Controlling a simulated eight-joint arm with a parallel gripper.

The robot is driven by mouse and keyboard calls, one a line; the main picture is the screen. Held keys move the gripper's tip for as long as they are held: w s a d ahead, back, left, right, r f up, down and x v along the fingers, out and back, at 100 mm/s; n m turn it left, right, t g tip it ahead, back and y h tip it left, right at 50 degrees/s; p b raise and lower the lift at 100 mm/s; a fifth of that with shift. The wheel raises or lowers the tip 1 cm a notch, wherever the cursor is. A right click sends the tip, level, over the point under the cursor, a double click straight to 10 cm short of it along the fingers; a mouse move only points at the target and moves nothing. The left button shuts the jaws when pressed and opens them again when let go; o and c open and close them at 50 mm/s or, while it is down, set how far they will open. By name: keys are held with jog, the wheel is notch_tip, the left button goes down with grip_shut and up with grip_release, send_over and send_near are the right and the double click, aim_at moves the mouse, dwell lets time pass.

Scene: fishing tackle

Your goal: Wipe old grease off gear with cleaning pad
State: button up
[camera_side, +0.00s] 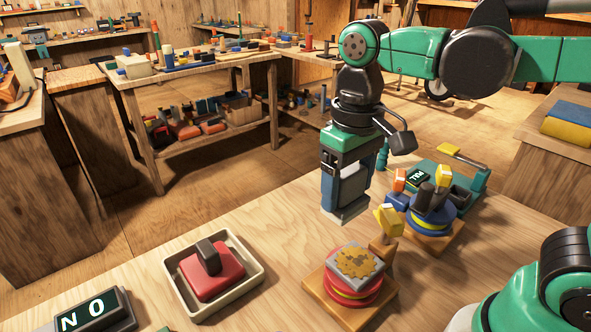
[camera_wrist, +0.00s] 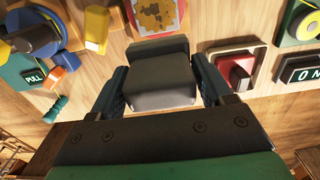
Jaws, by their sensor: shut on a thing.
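My gripper (camera_side: 345,200) points down and is shut on a grey block-like cleaning pad (camera_wrist: 160,78), whose pale underside (camera_side: 350,213) shows in the side view. The pad is held behind the greasy gear, apart from it; whether its underside touches the table is unclear. The gear (camera_side: 355,261) has a grey, square-looking top with a brown-yellow grease patch, above red and yellow discs on a wooden base. The grease patch also shows at the top of the wrist view (camera_wrist: 155,15).
A cream tray (camera_side: 176,279) holds a red block with a dark handle (camera_side: 212,277). A blue-yellow reel-like piece (camera_side: 435,218) and a green stand marked PULL (camera_side: 425,172) are at right. An ON sign (camera_side: 92,311) is front left. Bare table lies between tray and gear.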

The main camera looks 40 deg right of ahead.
jog(key=shift+f, duration=3.95)
jog(key=shift+s, duration=0.8)
jog(key=shift+c, duration=0.6)
jog(key=shift+s, duration=2.4)
jog(key=shift+w, duration=3.2)
jog(key=shift+s+f, duration=0.15)
jog(key=shift+s, duration=2.9)
jog(key=shift+w, duration=3.2)
notch_tip(320, 180, up, 3)
jog(key=shift+s+d+r, duration=0.1)
jog(key=shift+s, duration=0.05)
jog(key=shift+r, duration=2.7)
jog(key=shift+f, duration=0.1)
